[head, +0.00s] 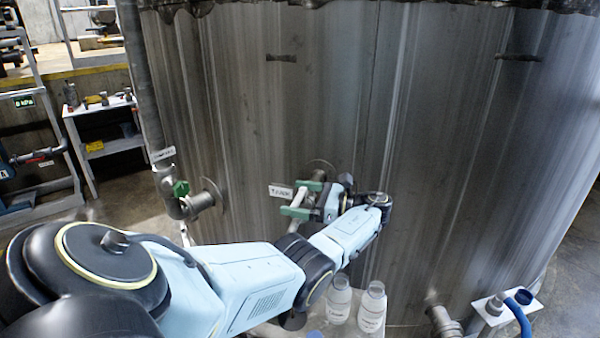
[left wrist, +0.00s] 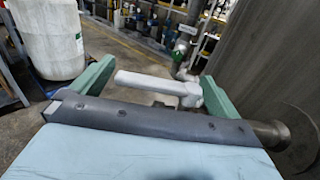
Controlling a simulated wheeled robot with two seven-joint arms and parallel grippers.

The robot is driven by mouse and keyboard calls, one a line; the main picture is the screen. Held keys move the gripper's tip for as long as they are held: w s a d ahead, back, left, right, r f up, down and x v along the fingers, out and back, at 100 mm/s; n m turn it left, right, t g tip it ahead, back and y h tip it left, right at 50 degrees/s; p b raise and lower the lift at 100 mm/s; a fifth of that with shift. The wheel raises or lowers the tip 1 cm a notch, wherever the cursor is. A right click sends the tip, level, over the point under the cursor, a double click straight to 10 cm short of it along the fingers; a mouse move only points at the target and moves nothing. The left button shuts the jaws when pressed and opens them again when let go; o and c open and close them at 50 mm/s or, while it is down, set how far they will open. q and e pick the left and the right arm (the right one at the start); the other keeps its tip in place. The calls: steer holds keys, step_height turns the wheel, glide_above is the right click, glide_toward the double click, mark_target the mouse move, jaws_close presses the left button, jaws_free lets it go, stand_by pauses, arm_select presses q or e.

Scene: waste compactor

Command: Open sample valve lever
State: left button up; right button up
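A valve with a white lever sits low on the steel tank (head: 440,130), beside a small white tag (head: 281,191). In the left wrist view the white lever (left wrist: 150,84) lies crosswise between the two green fingers of my left gripper (left wrist: 158,85). Its free end points toward the left finger. The fingers are wide apart and do not look closed on it. In the head view my left gripper (head: 301,199) is at the tank wall and hides most of this valve. My right gripper is not in view.
Two clear bottles (head: 371,307) stand below my left arm. A shelf cart (head: 110,140) is at the back left. A small bracket with a blue hose (head: 520,315) is at the lower right.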

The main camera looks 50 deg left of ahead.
arm_select(q)
steer(key=b+v, duration=1.3)
steer(key=shift+d+b, duration=0.15)
steer(key=shift+b, duration=0.25)
stand_by(0.6)
